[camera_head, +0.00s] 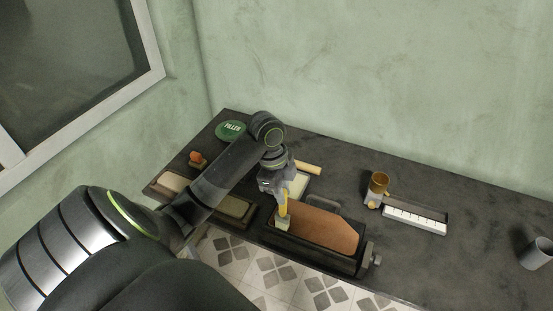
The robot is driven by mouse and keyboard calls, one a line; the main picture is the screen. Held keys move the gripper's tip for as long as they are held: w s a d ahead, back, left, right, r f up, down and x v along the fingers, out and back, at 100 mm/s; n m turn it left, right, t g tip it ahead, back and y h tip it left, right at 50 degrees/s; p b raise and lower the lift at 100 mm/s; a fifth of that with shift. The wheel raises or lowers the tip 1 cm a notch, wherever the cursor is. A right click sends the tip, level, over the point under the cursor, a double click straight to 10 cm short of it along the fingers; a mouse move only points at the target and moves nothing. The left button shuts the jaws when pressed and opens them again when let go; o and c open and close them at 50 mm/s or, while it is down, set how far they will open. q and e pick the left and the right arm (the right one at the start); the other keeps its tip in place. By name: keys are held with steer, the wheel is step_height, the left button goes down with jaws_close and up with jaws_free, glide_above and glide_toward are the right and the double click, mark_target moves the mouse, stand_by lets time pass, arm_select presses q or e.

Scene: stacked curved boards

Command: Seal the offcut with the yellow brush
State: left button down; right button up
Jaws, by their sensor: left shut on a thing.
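The yellow brush (284,202) is held upright in my left gripper (283,190), which is shut on its handle. The brush's pale head (282,224) is at the left end of the reddish-brown offcut (320,228); I cannot tell whether it touches the wood. The offcut lies in a dark vise-like holder (310,256) at the table's front edge. My left arm comes in from the left and reaches over the table. My right gripper is not in view.
On the dark table (470,260) are a green filler lid (231,130), an orange-topped item (197,158), shallow trays (235,207), a brown cup (378,183), a white marked strip (415,220) and a grey cup (537,253). The table's right part is mostly clear.

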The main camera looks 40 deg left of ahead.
arm_select(q)
steer(key=d+p, duration=0.1)
steer(key=w+d+p, duration=0.1)
steer(key=d, duration=0.1)
steer(key=shift+d, duration=0.1)
stand_by(0.4)
steer(key=shift+w+a, duration=0.2)
steer(key=shift+w, duration=0.45)
steer(key=shift+a, duration=0.1)
